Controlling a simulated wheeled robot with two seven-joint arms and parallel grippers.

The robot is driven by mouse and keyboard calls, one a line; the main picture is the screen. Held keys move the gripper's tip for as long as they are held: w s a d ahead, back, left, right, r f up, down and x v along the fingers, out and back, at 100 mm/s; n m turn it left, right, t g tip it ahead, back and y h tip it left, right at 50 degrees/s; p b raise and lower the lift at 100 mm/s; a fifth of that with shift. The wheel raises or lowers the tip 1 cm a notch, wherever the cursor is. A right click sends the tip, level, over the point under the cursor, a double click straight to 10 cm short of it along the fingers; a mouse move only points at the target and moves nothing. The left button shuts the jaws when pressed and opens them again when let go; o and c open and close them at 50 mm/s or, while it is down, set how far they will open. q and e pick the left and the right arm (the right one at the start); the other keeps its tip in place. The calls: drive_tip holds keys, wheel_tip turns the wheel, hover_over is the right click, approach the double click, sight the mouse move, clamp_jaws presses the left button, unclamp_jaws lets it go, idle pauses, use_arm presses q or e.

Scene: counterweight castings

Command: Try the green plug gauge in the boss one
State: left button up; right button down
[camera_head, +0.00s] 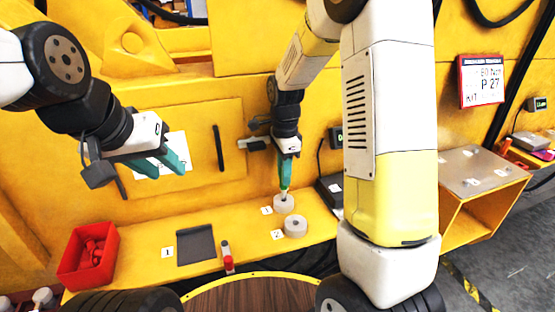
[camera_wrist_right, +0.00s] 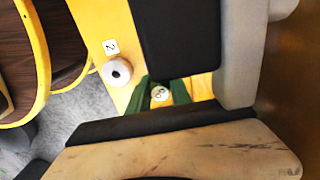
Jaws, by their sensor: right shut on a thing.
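My right gripper (camera_head: 285,184) points down over boss one (camera_head: 284,204), a pale round casting by the label 1 on the yellow ledge. It is shut on a slim gauge, mostly hidden by the teal fingers. In the right wrist view the gauge's round white end with a dark marking (camera_wrist_right: 160,94) shows between the fingers. The gauge's lower end meets the top of boss one; I cannot tell whether it is in the bore. Boss two (camera_head: 295,228) stands just in front; its dark bore shows in the right wrist view (camera_wrist_right: 117,72). My left gripper (camera_head: 170,164) is open and empty.
A dark grey mat (camera_head: 196,246) lies by another label 1. A red bin (camera_head: 88,257) with red parts is at the left. A dark box (camera_head: 330,190) sits right of the bosses.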

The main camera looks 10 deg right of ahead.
drive_tip(key=shift+f, duration=1.2)
idle(1.8)
idle(0.7)
drive_tip(key=c, duration=1.1)
unclamp_jaws()
wheel_tip(320, 180, up, 20)
drive_tip(key=shift+f, duration=0.1)
